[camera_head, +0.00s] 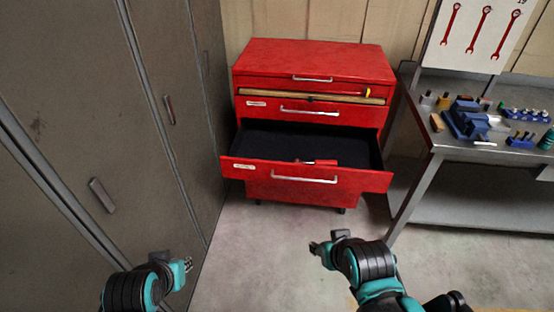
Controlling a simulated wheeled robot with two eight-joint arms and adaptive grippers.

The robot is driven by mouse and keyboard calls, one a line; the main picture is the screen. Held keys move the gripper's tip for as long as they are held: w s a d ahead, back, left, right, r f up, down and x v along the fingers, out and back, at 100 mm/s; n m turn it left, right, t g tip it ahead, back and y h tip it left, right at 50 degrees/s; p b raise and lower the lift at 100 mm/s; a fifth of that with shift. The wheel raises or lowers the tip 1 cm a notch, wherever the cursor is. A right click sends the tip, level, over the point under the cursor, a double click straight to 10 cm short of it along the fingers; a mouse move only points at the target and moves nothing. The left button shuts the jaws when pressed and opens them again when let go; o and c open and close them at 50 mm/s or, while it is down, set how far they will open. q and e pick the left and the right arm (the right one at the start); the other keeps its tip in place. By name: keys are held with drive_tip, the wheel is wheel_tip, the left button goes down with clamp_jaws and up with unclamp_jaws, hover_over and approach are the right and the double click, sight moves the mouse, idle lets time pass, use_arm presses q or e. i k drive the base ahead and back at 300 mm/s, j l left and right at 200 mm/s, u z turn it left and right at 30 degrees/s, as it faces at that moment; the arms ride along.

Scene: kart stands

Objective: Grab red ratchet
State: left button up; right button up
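A small tool with a red handle and a pale metal end, which looks like the red ratchet (322,162), lies in the open drawer (270,143) of the red tool chest, close to the drawer's front wall. My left gripper (187,265) is at the lower left, in front of the grey lockers and well short of the chest. My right gripper (317,247) is above the floor in front of the chest, nearer the camera than the drawer. Both are apart from the tool, and their finger openings are too small to make out.
The red tool chest (315,62) stands against the back wall. Grey lockers (110,120) line the left side. A metal workbench (460,150) with a blue vise (466,118) and small tools stands at right. The floor (262,255) before the chest is clear.

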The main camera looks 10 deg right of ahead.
sight(328, 163)
drive_tip(key=i+l+z, duration=0.15)
drive_tip(key=i+l, duration=0.15)
drive_tip(key=l, duration=0.25)
drive_tip(key=i+l+z, duration=0.15)
drive_tip(key=i+l, duration=0.2)
drive_tip(key=l, duration=0.15)
drive_tip(key=i+l+z, duration=0.15)
drive_tip(key=i+l, duration=0.2)
drive_tip(key=l, duration=0.1)
